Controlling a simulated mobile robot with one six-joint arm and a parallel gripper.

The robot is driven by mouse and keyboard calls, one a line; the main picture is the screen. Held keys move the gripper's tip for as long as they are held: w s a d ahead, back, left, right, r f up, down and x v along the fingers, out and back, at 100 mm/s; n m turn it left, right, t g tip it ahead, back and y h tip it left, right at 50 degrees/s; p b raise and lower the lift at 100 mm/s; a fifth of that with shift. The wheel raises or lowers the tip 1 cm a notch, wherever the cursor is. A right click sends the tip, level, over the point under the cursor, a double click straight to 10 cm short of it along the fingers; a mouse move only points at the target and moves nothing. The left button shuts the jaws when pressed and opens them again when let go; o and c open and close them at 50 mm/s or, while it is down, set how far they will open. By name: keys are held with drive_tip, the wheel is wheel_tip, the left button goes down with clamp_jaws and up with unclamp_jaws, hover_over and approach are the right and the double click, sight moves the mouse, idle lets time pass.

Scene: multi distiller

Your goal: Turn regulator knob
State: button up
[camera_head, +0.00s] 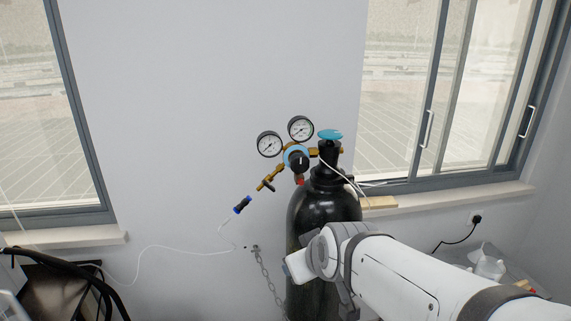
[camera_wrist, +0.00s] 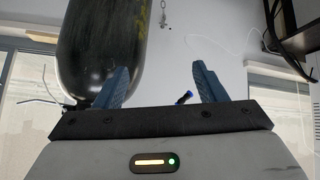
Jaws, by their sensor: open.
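The regulator knob (camera_head: 299,161) is a black round knob on the front of the brass and blue regulator (camera_head: 293,154). The regulator joins the neck of a black gas cylinder (camera_head: 309,215) in the head view. The cylinder also shows upside down at the upper left of the wrist view (camera_wrist: 100,45). My gripper's fingers show in the wrist view (camera_wrist: 158,82), apart and with nothing between them. In the head view my wrist is in front of the cylinder, below the knob and apart from it. The knob does not show in the wrist view.
Two round gauges (camera_head: 269,144) stand above the regulator, and a blue valve handwheel (camera_head: 330,134) tops the cylinder. A blue-black connector (camera_head: 242,205) hangs on a white tube at the left. A chain (camera_head: 266,272) is fixed to the wall.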

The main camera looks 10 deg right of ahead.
drive_tip(key=w+r+n+t, duration=0.2)
drive_tip(key=w+r+t, duration=0.2)
drive_tip(key=w, duration=0.2)
drive_tip(key=n+t+h, duration=0.2)
drive_tip(key=t, duration=0.3)
approach(300, 166)
drive_tip(key=w, duration=0.3)
drive_tip(key=shift+w+d+f+p, duration=0.15)
drive_tip(key=shift+w+p, duration=0.25)
drive_tip(key=shift+w, duration=0.9)
drive_tip(key=shift+w+d+r+p, duration=0.1)
drive_tip(key=shift+w+p, duration=0.3)
drive_tip(key=shift+w, duration=0.85)
drive_tip(key=shift+w+d+f+p, duration=0.15)
drive_tip(key=shift+w+p, duration=0.25)
drive_tip(key=shift+w, duration=0.9)
drive_tip(key=shift+r, duration=0.1)
drive_tip(key=c, duration=1)
drive_tip(key=shift+o, duration=0.2)
drive_tip(key=shift+b, duration=0.5)
